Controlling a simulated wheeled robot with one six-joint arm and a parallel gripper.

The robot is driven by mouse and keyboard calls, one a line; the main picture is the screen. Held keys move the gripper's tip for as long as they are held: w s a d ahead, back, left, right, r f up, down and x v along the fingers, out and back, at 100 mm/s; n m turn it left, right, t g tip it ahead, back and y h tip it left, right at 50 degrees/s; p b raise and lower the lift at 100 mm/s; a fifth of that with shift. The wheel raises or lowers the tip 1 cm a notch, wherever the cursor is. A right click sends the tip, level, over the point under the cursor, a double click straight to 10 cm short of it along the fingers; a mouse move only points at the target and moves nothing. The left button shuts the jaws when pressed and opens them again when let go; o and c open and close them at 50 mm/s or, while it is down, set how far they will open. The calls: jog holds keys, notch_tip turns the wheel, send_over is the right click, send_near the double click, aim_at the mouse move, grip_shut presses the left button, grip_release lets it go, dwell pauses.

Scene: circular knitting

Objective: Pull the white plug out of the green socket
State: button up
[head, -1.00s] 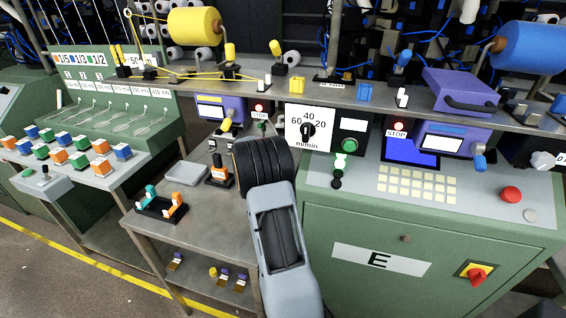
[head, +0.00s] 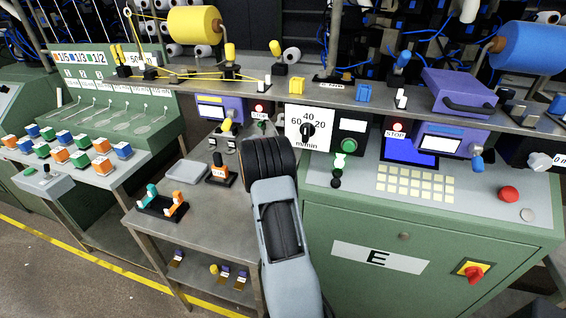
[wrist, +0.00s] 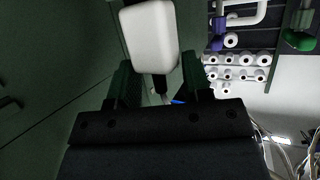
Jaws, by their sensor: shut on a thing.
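A white plug (wrist: 150,38) shows in the wrist view between the two dark fingers of my gripper (wrist: 157,82), which is shut on it. A short black end of the plug points back toward the palm. The far end of the plug runs out of the top of the wrist view, so I cannot see whether it sits in a socket. No green socket can be made out for certain. In the head view my gripper's fingers and the plug are hidden behind my dark wrist.
A green cabinet marked E (head: 376,258) stands to the right of my arm. A grey table (head: 165,238) with a black clip holder (head: 162,208) is at the left. A metal rail (head: 320,92) with several small parts crosses above. White spools (wrist: 240,75) show in the wrist view.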

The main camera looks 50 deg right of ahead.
jog(key=shift+c, duration=1)
jog(key=shift+r, duration=0.1)
jog(key=shift+r, duration=0.6)
notch_tip(320, 180, up, 2)
jog(key=shift+r+b, duration=0.2)
jog(key=shift+b, duration=0.25)
jog(key=f+b+v, duration=0.2)
jog(key=v, duration=0.6)
jog(key=a+f+b+v, duration=0.1)
jog(key=f+b+v, duration=0.1)
jog(key=v, duration=0.7)
jog(key=shift+a+b, duration=0.5)
jog(key=shift+a, duration=0.15)
jog(key=shift+s+r, duration=0.1)
